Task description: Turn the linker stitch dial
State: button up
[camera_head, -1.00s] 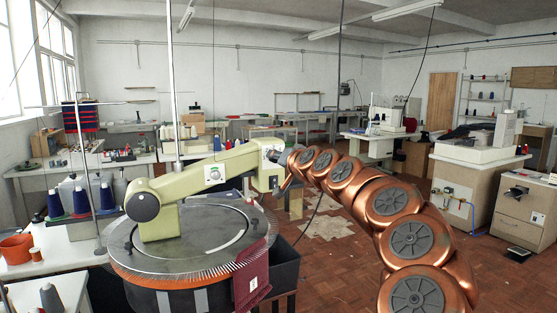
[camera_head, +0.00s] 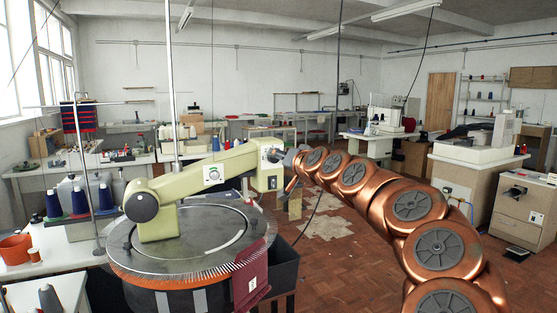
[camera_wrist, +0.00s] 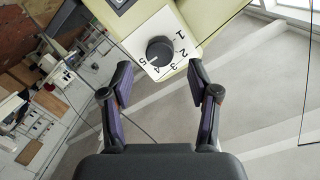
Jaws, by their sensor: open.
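The linker (camera_head: 170,195) is a pale green machine with an arm over a round dial plate ringed with points. Its stitch dial (camera_wrist: 160,51) is a dark round knob on a white plate numbered 1 to 5, with a white mark that appears to point toward the 5. My gripper (camera_wrist: 165,82) is open and empty in the wrist view, its two fingers either side of and short of the knob, not touching it. In the head view my copper arm reaches the end of the machine's arm, and the gripper there is small and partly hidden.
A dark red fabric piece (camera_head: 250,270) hangs at the round plate's edge. A dark bin (camera_head: 284,266) stands beside it. Thread cones (camera_head: 79,201) stand on the left. Open floor (camera_head: 340,250) lies to the right of the machine.

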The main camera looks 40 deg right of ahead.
jog(key=v, duration=0.8)
jog(key=shift+s, duration=0.35)
jog(key=shift+a, duration=0.1)
jog(key=w+a+f+n+g+y+p, duration=0.1)
jog(key=w+a+f+n+y, duration=0.1)
jog(key=a, duration=0.6)
jog(key=w+a+f+n+g+y+p, duration=0.1)
jog(key=w+a+n+y, duration=0.15)
jog(key=a, duration=0.55)
jog(key=s+a+f+n+g+y+p, duration=0.25)
jog(key=a+f, duration=0.25)
jog(key=a, duration=0.3)
jog(key=s+a+f+n+g+y+p, duration=0.1)
jog(key=s+a+f+g, duration=0.2)
jog(key=a, duration=0.6)
jog(key=s+a+f+n+g+h+p, duration=0.1)
jog(key=s+a+f+g, duration=0.1)
jog(key=s, duration=0.6)
jog(key=s+a+f+n+g+p, duration=0.1)
jog(key=s+f+g, duration=0.3)
jog(key=s, duration=0.5)
jog(key=s+a+f+g+h+p, duration=0.1)
jog(key=s+a+f+g, duration=0.3)
jog(key=s, duration=0.5)
notch_tip(320, 180, down, 3)
jog(key=shift+r+n+h+p, duration=0.15)
jog(key=shift+n+h+p, duration=0.2)
jog(key=shift+p, duration=0.25)
